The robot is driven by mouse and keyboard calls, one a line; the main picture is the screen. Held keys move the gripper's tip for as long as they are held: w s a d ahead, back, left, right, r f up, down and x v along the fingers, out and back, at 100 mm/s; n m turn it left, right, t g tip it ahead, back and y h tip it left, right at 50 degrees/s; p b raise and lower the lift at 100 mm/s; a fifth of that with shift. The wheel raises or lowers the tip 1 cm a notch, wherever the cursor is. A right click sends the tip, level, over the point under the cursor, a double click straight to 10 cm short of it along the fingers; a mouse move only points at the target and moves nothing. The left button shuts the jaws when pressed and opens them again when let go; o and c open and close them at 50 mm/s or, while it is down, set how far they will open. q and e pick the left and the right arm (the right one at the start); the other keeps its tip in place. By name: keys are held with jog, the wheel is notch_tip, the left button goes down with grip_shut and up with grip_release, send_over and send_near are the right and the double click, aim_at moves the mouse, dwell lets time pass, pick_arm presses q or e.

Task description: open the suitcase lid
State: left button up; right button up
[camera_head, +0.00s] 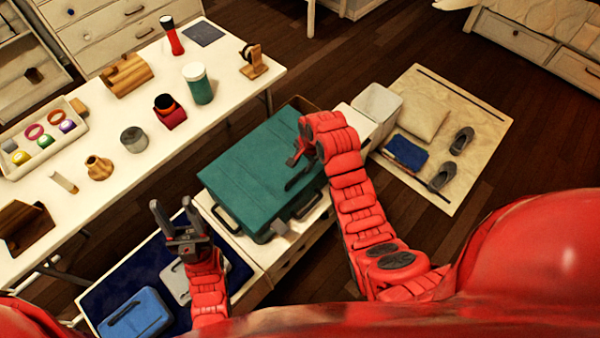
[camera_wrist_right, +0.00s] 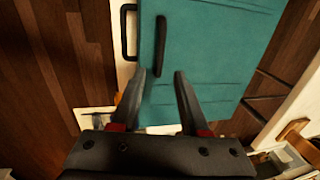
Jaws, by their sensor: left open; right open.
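The teal suitcase (camera_head: 250,160) lies flat on a low white cabinet, and its lid looks shut. A dark handle (camera_head: 226,219) shows at its left side and another handle (camera_head: 309,206) at its front side. My right gripper (camera_head: 292,168) is open above the right part of the suitcase. In the right wrist view, the teal surface (camera_wrist_right: 215,50) fills the upper middle. A dark bar handle (camera_wrist_right: 160,62) lies beyond the open fingertips (camera_wrist_right: 166,75); contact cannot be told. My left gripper (camera_head: 172,210) is open and empty, left of the suitcase, fingers pointing up.
A long white table (camera_head: 110,195) with jars, wooden pieces and a tray runs along the left. A dark blue mat (camera_head: 125,275) with a blue case (camera_head: 135,315) lies below my left gripper. A white bin (camera_head: 378,105) and a beige mat (camera_head: 485,115) are at right.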

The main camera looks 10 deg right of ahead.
aim_at(299, 173)
jog(key=shift+w+a+f+p, duration=0.1)
jog(key=shift+w+f+p, duration=0.1)
jog(key=shift+f, duration=0.95)
jog(key=shift+w+a+f+p, duration=0.15)
jog(key=shift+f+p, duration=0.05)
jog(key=shift+f, duration=0.95)
jog(key=shift+w+a+f+p, duration=0.1)
jog(key=shift+w+f+p, duration=0.1)
jog(key=shift+f, duration=0.95)
grip_shut()
